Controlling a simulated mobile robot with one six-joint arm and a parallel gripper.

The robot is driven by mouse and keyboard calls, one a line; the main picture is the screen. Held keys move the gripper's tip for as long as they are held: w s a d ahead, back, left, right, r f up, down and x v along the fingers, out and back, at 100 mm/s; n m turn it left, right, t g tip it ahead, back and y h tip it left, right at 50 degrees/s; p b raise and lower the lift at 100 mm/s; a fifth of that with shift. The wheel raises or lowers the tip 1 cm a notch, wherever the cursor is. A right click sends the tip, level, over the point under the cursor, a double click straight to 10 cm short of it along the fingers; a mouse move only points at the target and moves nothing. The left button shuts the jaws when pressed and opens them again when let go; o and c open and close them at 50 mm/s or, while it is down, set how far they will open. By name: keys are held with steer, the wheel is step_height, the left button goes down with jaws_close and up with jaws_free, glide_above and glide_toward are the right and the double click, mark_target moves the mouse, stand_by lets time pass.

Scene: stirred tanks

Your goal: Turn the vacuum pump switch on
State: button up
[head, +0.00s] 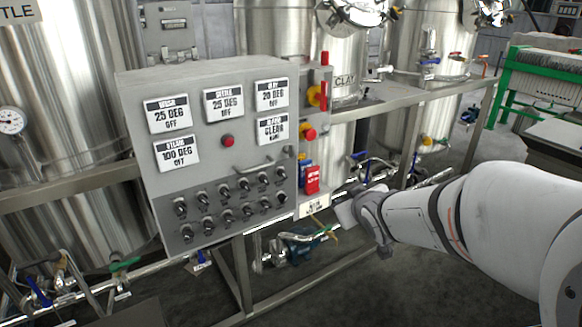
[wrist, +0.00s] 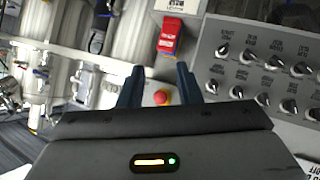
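The grey control box (head: 215,150) stands left of centre in the head view, with two rows of black rotary switches (head: 228,215) low on its front. Their labels are too small to read, so I cannot tell which one is the vacuum pump switch. My gripper (head: 347,212) is right of the box's lower right corner, apart from the switches. In the wrist view my gripper (wrist: 159,72) has its two dark fingers spread with nothing held between them. A red button on a yellow base (wrist: 161,97) shows between the fingers. The switches (wrist: 265,75) lie to their right.
Red and yellow switches (head: 308,133) and a red box (head: 312,180) are on the strip along the panel's right side. A metal rail (head: 400,100) runs behind. Steel tanks (head: 65,100) stand behind the panel. Pipes and a green-blue pump (head: 303,245) are below. Dark floor is open at lower right.

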steer(key=w+a+f+n+t+y+b, duration=0.2)
steer(key=w+a+n+y+b, duration=0.1)
steer(key=w+a, duration=0.2)
steer(key=n+t+y+b, duration=0.1)
steer(key=n+y+b, duration=0.1)
steer(key=n+y, duration=0.3)
glide_toward(284, 177)
steer(key=w+m, duration=0.1)
steer(key=w, duration=0.1)
steer(key=shift+y, duration=0.3)
steer(key=x, duration=0.7)
steer(key=shift+s+a+f+p, duration=0.1)
steer(key=shift+a+p, duration=0.2)
jaws_close()
steer(key=shift+a, duration=0.1)
